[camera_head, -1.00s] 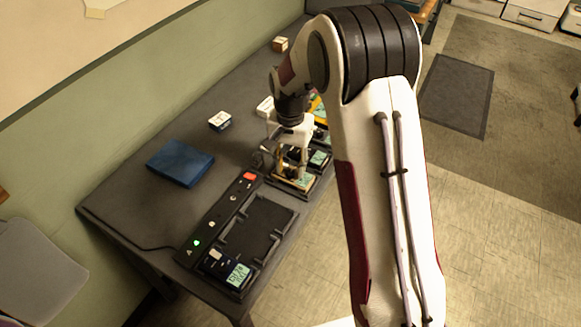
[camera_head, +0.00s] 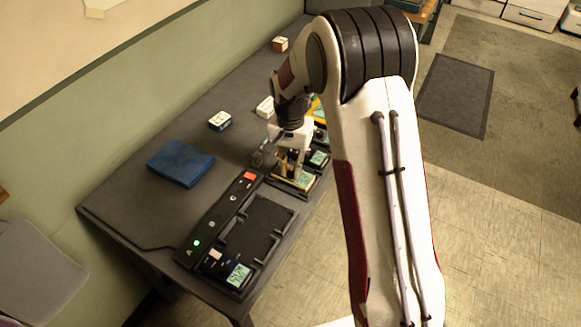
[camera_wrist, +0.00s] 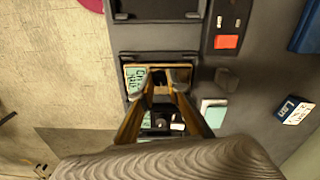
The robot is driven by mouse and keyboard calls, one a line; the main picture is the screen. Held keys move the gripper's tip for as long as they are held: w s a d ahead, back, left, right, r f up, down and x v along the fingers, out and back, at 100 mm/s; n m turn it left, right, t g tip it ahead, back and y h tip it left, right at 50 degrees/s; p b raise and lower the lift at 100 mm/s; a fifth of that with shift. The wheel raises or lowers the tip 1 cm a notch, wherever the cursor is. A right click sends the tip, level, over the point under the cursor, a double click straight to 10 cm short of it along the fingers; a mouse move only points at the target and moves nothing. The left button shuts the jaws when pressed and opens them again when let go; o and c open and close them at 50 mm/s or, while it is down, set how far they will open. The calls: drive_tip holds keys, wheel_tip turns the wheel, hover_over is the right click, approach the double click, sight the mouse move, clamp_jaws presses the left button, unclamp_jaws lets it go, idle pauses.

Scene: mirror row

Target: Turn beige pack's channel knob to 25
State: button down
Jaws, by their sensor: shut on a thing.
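The beige pack (camera_head: 306,181) sits in the row along the table's right edge, with a pale green screen at its right end. In the wrist view the beige pack (camera_wrist: 134,77) shows its screen turned sideways, with "CH" and a number too small to read surely. My gripper (camera_head: 292,174) is down over the pack. In the wrist view my gripper (camera_wrist: 164,80) has both fingertips closed in at the pack's top, beside the screen. It is shut on the channel knob, which is mostly hidden between the fingertips.
A dark pack with a green screen (camera_head: 319,158) stands just behind.

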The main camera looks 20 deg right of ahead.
drive_tip(key=shift+n, duration=0.3)
drive_tip(key=n, duration=0.3)
drive_tip(key=shift+n, duration=1.9)
drive_tip(key=c, duration=1.9)
unclamp_jaws()
drive_tip(key=shift+r, duration=0.1)
